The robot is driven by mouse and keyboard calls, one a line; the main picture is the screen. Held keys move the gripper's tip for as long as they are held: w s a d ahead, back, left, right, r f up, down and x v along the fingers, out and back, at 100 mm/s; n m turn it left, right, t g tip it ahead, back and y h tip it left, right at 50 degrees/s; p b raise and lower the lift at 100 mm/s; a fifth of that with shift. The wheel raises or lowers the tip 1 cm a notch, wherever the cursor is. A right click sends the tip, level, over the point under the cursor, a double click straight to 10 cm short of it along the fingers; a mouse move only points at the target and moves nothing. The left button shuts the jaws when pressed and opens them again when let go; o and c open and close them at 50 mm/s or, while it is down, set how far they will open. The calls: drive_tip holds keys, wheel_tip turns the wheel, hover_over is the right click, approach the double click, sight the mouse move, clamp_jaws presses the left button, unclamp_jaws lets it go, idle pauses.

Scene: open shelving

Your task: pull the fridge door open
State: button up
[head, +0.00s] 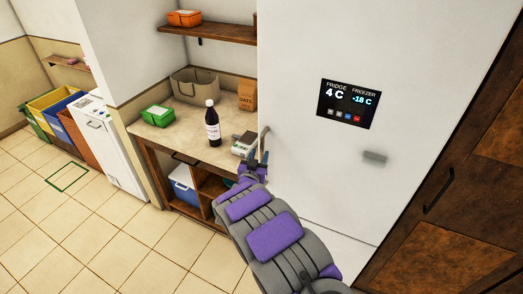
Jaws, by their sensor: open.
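The white fridge (315,175) fills the right middle of the head view, with a dark display panel (346,104) reading fridge 4 C and freezer -18 C. Its door looks shut. A vertical handle (264,143) is at the door's left edge. My gripper (259,160) is open at the handle's lower part. I cannot tell whether the fingers are around the handle or only beside it. My purple and grey arm hides part of the lower door.
A counter (165,135) left of the fridge holds a dark bottle (212,124), a kitchen scale (245,145), a green box (157,117), a basket (195,87) and an oats box (247,95). A dark wooden cabinet (420,225) stands right.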

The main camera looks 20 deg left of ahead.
sight(261, 151)
drive_tip(key=shift+w+a, duration=0.15)
drive_tip(key=shift+w, duration=1.9)
drive_tip(key=shift+r, duration=0.1)
clamp_jaws()
